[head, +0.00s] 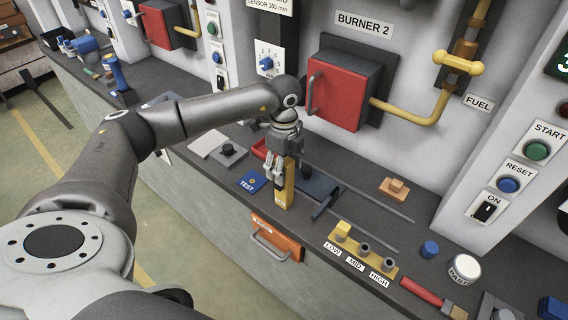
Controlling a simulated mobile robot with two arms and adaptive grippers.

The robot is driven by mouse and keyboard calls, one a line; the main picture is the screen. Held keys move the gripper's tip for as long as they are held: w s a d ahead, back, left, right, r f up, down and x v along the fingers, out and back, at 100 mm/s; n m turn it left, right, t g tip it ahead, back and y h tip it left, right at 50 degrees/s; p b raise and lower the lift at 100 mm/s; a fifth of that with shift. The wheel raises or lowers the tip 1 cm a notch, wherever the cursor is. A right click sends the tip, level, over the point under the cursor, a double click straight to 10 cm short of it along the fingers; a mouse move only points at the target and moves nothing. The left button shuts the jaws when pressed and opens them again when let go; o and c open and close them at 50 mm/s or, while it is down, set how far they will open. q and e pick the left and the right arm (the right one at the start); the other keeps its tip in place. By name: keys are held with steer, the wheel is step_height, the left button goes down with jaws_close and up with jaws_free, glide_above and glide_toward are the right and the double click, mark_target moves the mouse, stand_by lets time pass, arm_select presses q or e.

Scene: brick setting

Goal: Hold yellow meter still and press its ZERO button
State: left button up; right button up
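The yellow meter (285,189) is a narrow upright block on the dark counter, near its front edge. My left gripper (277,172) points down at the meter's upper part, with its dark fingers at or against it. I cannot tell whether the fingers are closed on it. The ZERO button cannot be made out at this size; the gripper covers part of the meter's top. My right gripper is not in view.
A blue TEST piece (252,182) lies left of the meter. A yellow LOW/MID/HIGH rack (362,251) stands to the right. The red burner box (338,97) juts from the wall.

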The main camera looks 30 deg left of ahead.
arm_select(q)
steer(key=c, duration=1.1)
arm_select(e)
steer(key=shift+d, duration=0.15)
arm_select(q)
steer(key=shift+o, duration=0.2)
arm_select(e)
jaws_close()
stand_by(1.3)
